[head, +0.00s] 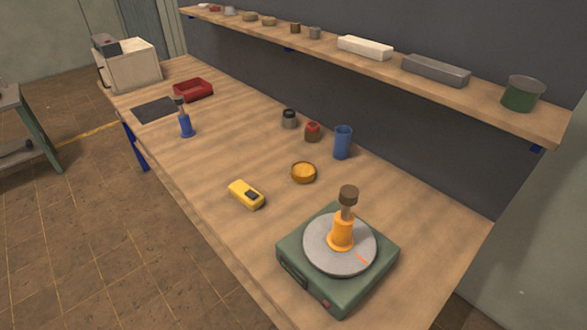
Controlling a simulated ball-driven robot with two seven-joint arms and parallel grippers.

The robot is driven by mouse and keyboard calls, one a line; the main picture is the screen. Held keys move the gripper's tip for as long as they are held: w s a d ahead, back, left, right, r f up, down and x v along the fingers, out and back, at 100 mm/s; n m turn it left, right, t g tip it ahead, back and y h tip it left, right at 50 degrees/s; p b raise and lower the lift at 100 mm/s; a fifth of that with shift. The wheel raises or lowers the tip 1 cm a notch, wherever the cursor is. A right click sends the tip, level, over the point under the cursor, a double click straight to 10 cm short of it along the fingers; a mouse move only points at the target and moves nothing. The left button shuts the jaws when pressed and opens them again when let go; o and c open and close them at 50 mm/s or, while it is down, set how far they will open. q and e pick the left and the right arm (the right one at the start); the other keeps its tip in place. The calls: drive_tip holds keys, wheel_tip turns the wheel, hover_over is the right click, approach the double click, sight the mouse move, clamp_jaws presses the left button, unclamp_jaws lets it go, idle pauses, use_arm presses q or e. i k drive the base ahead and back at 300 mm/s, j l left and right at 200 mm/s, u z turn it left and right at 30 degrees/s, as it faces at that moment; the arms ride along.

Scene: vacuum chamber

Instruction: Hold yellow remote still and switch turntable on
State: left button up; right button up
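The yellow remote (246,194) lies flat on the wooden bench near its front edge, with a dark patch at its right end. The turntable (338,262) is a green box with a round grey plate on top, at the near end of the bench. An orange stamp-like piece with a dark knob (343,222) stands upright on the plate. An orange mark shows on the plate. A small red spot (354,292) and a dark part show on the box's front side. I cannot tell whether the plate is turning. Neither of my grippers is in view.
A yellow-brown dish (303,172), blue cup (342,142) and small jars (312,132) stand behind the remote. A blue stamp-like piece (186,124), red tray (193,90) and dark mat (155,109) lie farther left. A loaded shelf (480,98) overhangs the back. Bench between remote and turntable is clear.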

sight(249, 193)
drive_tip(key=i+j+z, duration=0.15)
drive_tip(key=j+z, duration=0.2)
drive_tip(key=i+j+z, duration=0.1)
drive_tip(key=j+z, duration=0.6)
